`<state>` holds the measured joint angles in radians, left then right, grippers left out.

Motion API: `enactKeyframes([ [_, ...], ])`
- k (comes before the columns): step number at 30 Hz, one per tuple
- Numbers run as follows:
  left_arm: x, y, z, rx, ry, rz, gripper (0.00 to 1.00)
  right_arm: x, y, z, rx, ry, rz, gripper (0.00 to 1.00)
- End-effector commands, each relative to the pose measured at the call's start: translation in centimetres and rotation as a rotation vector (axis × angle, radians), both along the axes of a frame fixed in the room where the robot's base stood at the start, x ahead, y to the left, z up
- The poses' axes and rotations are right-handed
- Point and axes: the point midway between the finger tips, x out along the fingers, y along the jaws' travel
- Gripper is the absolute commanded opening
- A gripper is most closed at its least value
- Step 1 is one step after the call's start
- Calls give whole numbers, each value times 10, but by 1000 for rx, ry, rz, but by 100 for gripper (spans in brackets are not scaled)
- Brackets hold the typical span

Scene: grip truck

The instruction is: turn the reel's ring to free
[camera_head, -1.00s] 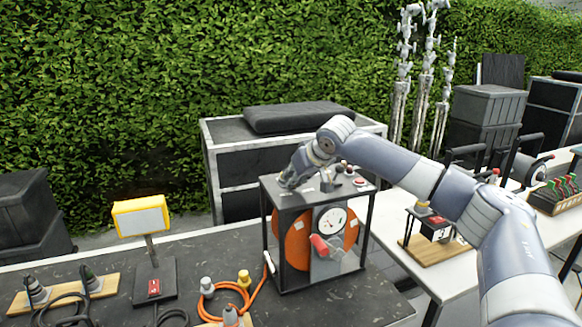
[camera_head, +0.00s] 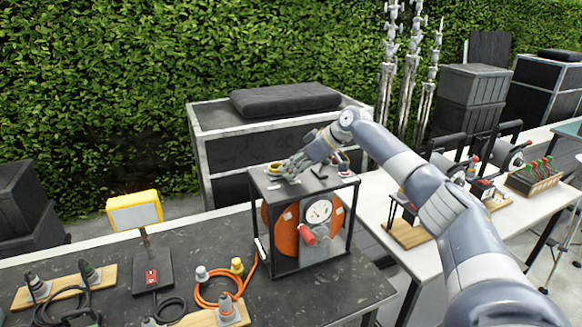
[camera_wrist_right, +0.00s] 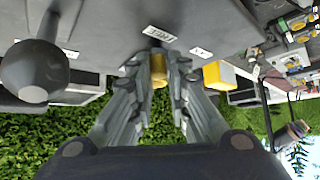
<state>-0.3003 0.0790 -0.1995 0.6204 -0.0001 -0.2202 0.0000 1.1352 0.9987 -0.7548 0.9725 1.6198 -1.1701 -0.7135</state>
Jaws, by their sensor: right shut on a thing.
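The reel (camera_head: 283,232) is an orange drum inside a black frame on the dark table, with a gauge and a red handle on its front. A yellow ring (camera_head: 274,167) sits on the frame's top plate at the left. My right gripper (camera_head: 290,172) reaches the ring from the right. In the right wrist view my right gripper (camera_wrist_right: 160,82) is shut on the yellow ring (camera_wrist_right: 158,66), whose middle shows between the fingertips. A white label reading FREE (camera_wrist_right: 161,33) lies just beyond it. The fingers partly hide the ring. My left gripper is out of view.
A dark round knob (camera_wrist_right: 35,72) stands on the top plate. A yellow lamp (camera_head: 134,212) and orange cable (camera_head: 215,298) are on the table (camera_head: 205,235) left of the reel. A white table (camera_head: 385,210) with other devices is at the right.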

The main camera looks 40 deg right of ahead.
Motion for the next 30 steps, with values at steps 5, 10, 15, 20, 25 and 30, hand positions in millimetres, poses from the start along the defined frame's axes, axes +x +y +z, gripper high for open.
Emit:
enactKeyframes([
  [5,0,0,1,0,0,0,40,0,-1,-1,-2,1,30,0],
  [10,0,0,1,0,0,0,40,0,-3,-1,-4,1,35,0],
  [15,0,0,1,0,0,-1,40,0,-3,-1,-5,0,35,0],
  [20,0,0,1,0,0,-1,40,0,-4,0,-6,0,35,23],
  [25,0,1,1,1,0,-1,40,0,-3,0,-5,1,35,34],
  [30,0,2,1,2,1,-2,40,0,-3,0,-4,1,35,34],
])
